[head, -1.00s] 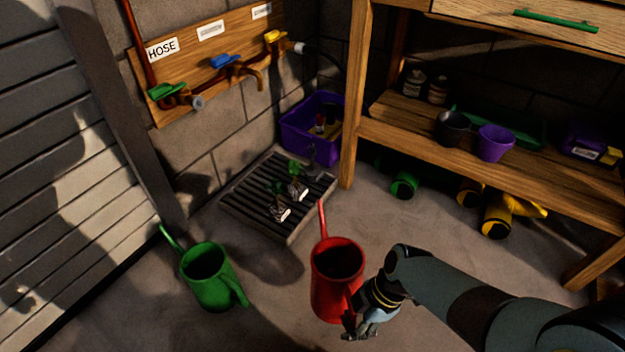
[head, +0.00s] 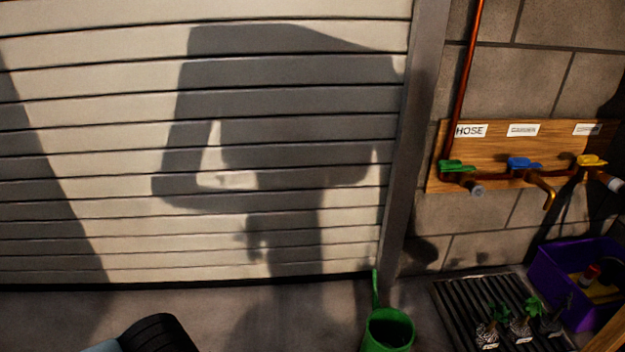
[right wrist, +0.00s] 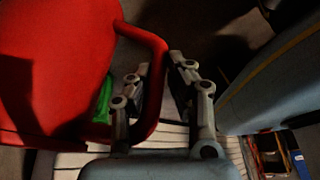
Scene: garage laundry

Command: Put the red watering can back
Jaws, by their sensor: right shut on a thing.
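The red watering can (right wrist: 60,60) fills the left of the right wrist view, with its handle running down between my fingers. My right gripper (right wrist: 161,66) is shut on that handle. The can's spout and base are not clear in this view, and the can is not in the head view now. My left gripper is not in view.
A green watering can (head: 388,330) stands on the floor by the shutter door (head: 300,130). A dark slatted tray (head: 455,305) with several small plants lies to its right, beside a purple crate (head: 560,268). A tap board (head: 500,150) labelled HOSE hangs above.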

